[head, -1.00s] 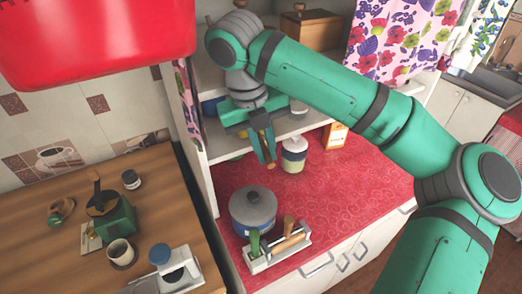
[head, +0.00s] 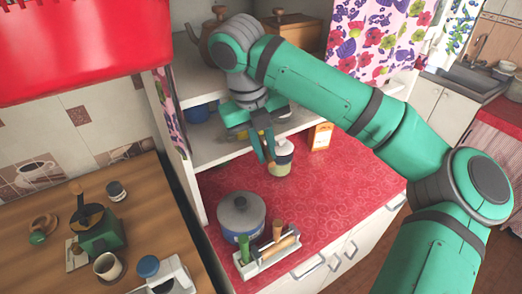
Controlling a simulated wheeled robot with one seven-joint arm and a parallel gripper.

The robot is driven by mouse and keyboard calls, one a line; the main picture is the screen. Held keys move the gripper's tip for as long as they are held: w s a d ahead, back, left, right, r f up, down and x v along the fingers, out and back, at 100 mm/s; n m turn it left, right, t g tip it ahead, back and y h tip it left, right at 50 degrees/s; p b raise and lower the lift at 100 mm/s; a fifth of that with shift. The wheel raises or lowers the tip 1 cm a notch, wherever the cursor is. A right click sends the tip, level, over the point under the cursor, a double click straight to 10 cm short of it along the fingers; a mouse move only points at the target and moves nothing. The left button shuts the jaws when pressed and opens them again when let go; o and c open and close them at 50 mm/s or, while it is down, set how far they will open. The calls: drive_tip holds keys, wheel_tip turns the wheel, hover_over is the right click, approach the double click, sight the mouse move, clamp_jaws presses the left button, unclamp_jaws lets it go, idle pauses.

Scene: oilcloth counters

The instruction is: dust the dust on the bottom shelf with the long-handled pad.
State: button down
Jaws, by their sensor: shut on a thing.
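Only a short piece of the handle shows; the pad is hidden or too small to make out. The lowest raised shelf (head: 215,153) is a pale board just above the red counter, partly behind my gripper. I cannot make out any dust on it. A lidded jar (head: 281,168) stands on the red counter just behind the fingertips in the picture; I cannot tell whether they touch.
A blue pot with a grey lid (head: 240,215) and a rack (head: 262,262) of handled tools stand on the red counter (head: 340,195). An orange-and-white box (head: 319,136) stands farther back. A wooden table (head: 40,225) with a grinder and cup is left. A large red object (head: 80,35) hangs upper left.

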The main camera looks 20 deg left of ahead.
drive_tip(key=shift+r, duration=0.8)
drive_tip(key=s+d, duration=0.8)
drive_tip(key=d, duration=0.3)
drive_tip(key=shift+s, duration=0.35)
